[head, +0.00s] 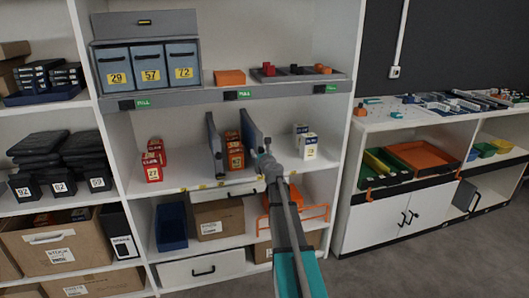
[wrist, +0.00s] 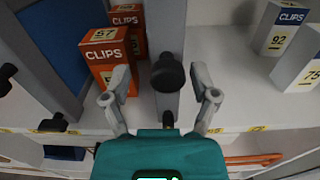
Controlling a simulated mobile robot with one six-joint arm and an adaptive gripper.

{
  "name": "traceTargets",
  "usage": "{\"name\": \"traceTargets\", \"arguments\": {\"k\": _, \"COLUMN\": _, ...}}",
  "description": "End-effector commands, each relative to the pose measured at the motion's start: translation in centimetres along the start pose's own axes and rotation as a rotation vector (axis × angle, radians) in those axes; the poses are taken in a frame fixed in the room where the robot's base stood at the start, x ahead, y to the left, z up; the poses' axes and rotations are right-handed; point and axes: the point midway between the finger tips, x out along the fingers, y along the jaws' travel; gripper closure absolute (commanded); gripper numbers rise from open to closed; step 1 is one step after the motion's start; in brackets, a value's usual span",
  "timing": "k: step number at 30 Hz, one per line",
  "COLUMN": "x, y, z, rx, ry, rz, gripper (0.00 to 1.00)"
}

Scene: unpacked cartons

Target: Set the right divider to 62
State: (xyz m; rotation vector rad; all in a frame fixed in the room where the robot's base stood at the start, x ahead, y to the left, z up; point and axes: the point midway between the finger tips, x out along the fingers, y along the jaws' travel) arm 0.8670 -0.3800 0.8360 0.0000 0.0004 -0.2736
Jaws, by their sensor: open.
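The right divider (head: 251,132) is a dark blue-grey upright panel on the middle shelf, just right of the orange boxes. In the wrist view the right divider (wrist: 166,28) points at me edge-on, with a round black knob (wrist: 168,73) at its front. My gripper (head: 267,154) is at the shelf front by this divider. In the wrist view my gripper (wrist: 160,70) is open, one finger on each side of the knob; I cannot tell whether they touch it. The left divider (head: 214,145) stands left of the orange boxes. Yellow marks (wrist: 258,128) line the shelf edge, too small to read.
Orange clip boxes (wrist: 104,55) stand close left of the right divider, one marked 57. White clip boxes (wrist: 277,27), marked 92 and 75, stand to its right with a gap between. Red boxes (head: 152,165) stand far left. An orange wire rack (head: 312,212) is below.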

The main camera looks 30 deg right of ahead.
Motion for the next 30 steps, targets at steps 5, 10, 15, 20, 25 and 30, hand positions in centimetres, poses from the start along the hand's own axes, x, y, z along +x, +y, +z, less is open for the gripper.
{"name": "traceTargets", "arguments": {"k": 5, "x": -0.1, "y": -0.2, "z": 0.0, "rx": 0.0, "ry": 0.0, "rz": -0.004, "gripper": 0.23}}
{"name": "traceTargets", "arguments": {"k": 10, "x": -0.8, "y": -0.3, "z": 0.0, "rx": 0.0, "ry": 0.0, "rz": -0.006, "gripper": 0.23}}
{"name": "traceTargets", "arguments": {"k": 15, "x": -2.6, "y": -0.3, "z": 0.0, "rx": 0.0, "ry": 0.0, "rz": -0.006, "gripper": 0.23}}
{"name": "traceTargets", "arguments": {"k": 20, "x": -5.0, "y": -0.2, "z": 0.0, "rx": 0.0, "ry": 0.0, "rz": -0.005, "gripper": 0.23}}
{"name": "traceTargets", "arguments": {"k": 25, "x": -7.9, "y": -0.2, "z": 0.0, "rx": 0.0, "ry": 0.001, "rz": -0.004, "gripper": 0.23}}
{"name": "traceTargets", "arguments": {"k": 30, "x": -10.3, "y": -0.2, "z": 0.0, "rx": 0.0, "ry": 0.001, "rz": -0.003, "gripper": 0.23}}
